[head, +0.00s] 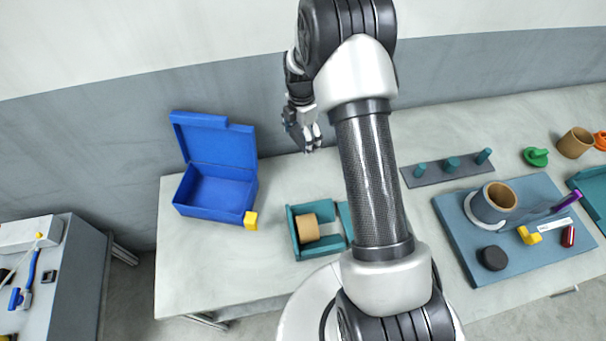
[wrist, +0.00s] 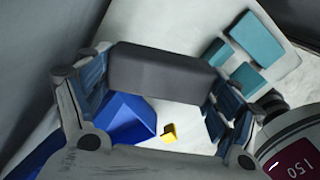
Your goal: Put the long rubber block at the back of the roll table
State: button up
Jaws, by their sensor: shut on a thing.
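In the wrist view my gripper (wrist: 157,92) is shut on a long dark grey rubber block (wrist: 163,72), which lies crosswise between the two finger pads. In the head view the block is hard to tell apart from the dark fingers. The block appears to be held above the table surface.
A blue open-lidded box (head: 215,190) and a yellow block (head: 251,221) stand left. A grey peg rack (head: 440,171) and blue board (head: 540,190) lie right. The table's back middle looks clear.

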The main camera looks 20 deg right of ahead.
aim_at(302, 179)
notch_tip(302, 179, down, 20)
jog(key=b, duration=0.4)
jog(key=shift+w, duration=0.15)
jog(key=shift+f+b, duration=0.15)
jog(key=shift+b, duration=0.25)
jog(key=o, duration=1.1)
jog(key=shift+c, duration=0.2)
